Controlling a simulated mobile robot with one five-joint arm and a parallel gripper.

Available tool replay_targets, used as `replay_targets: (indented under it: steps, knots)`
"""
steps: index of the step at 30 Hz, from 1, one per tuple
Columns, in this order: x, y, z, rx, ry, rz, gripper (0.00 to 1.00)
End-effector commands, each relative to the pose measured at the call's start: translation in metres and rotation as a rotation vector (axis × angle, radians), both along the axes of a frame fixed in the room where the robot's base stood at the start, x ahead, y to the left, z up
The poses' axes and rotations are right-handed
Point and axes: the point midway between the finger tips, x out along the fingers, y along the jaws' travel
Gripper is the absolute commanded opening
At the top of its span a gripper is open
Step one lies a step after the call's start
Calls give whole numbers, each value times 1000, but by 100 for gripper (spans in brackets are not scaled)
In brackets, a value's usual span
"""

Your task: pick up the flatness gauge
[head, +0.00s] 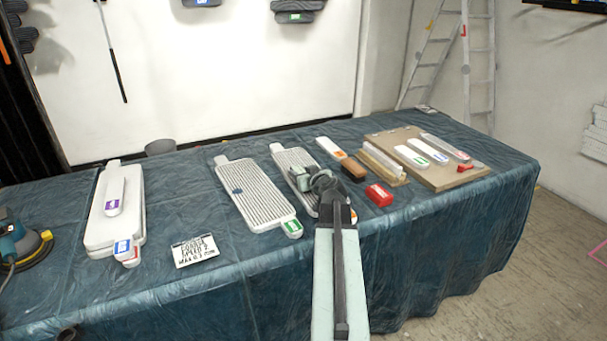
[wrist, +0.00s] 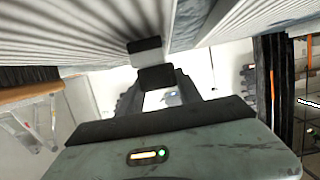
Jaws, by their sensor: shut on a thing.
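My gripper (head: 303,173) is over the right one of two ribbed white panels, near the table's front. This panel (head: 286,155) seems to be the flatness gauge; I cannot read a name on it. Part of it is hidden behind my gripper and arm. In the wrist view my two dark fingertips (wrist: 151,62) are close together at the edge of a ribbed panel (wrist: 60,35). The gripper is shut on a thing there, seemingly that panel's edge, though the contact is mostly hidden. I cannot tell whether the panel is lifted.
The other ribbed panel (head: 247,190) lies close on the left. A red block (head: 379,195), a brown block (head: 353,169) and a tan board (head: 450,177) lie to the right. A white case (head: 100,232) and a printed card (head: 195,251) are to the left. Bare blue cloth (head: 175,195) lies between.

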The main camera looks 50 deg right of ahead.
Motion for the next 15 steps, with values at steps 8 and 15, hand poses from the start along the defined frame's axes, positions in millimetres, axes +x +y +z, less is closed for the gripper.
replay_targets:
  steps: [8,15]
  knots:
    - [0,0,61,0,0,0,0]
    - [0,0,95,0,0,0,0]
